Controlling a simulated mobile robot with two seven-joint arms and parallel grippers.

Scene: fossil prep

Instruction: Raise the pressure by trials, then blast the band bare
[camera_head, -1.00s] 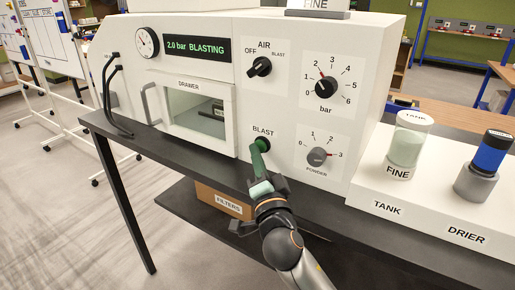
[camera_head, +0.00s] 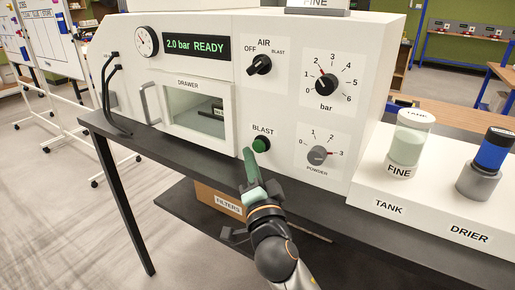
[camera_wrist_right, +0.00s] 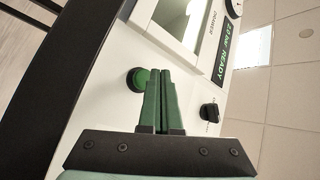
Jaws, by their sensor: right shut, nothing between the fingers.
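The white blasting cabinet stands on a dark bench. Its display (camera_head: 196,46) reads "2.0 bar READY". The green BLAST button (camera_head: 261,145) is free, and it also shows in the right wrist view (camera_wrist_right: 138,79). My right gripper (camera_head: 249,156) is shut and empty, with its green fingertips just left of and below the button, apart from it. Its closed fingers also show in the wrist view (camera_wrist_right: 163,80). The bar knob (camera_head: 327,85) points near 2. The AIR knob (camera_head: 259,65) points towards BLAST.
A FINE tank (camera_head: 408,143) and a blue-topped drier (camera_head: 485,163) stand on a white base at the right. A FILTERS box (camera_head: 219,201) sits on the lower shelf. The round gauge (camera_head: 146,41) is at the cabinet's upper left.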

